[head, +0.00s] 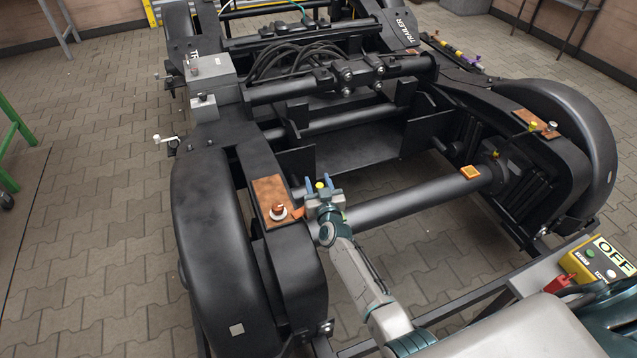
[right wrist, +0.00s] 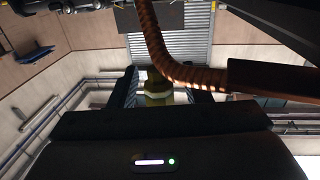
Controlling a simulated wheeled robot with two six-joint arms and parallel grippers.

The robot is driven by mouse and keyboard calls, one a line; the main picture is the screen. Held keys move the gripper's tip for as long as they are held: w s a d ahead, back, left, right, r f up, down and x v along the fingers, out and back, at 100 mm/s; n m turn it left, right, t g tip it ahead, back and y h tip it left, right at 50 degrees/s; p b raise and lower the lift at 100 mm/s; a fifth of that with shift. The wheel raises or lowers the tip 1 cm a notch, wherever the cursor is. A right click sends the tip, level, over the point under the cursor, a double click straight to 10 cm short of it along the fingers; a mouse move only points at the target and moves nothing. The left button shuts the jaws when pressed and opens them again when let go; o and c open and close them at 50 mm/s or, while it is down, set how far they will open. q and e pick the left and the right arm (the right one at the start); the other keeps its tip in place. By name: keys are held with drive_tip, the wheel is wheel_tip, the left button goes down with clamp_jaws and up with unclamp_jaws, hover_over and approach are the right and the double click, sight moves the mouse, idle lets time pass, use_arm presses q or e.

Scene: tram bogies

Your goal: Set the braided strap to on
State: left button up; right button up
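The braided strap is copper-coloured. In the head view a short orange piece of it (head: 298,213) shows between the copper plate (head: 270,190) on the left side frame and my right gripper. In the right wrist view the strap (right wrist: 185,75) curves down from the top and runs right to a copper-coloured bar. My right gripper (head: 319,184) is beside the plate, its blue fingers apart. A yellow knob (right wrist: 157,92) shows between the fingers, with gaps on both sides. Whether the knob joins the strap is unclear. My left gripper is not in view.
A black axle tube (head: 410,200) with an orange block (head: 470,172) crosses beside my right gripper. A matching copper plate (head: 536,124) is on the right side frame. A yellow box (head: 592,262) with an OFF sign (head: 614,254) stands at lower right.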

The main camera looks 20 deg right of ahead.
drive_tip(key=shift+s, duration=0.25)
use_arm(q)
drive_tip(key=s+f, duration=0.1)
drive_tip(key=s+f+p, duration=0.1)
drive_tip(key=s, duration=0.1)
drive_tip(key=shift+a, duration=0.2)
use_arm(e)
drive_tip(key=s+a, duration=0.1)
drive_tip(key=s, duration=0.9)
drive_tip(key=shift+a, duration=0.2)
drive_tip(key=shift+s, duration=0.1)
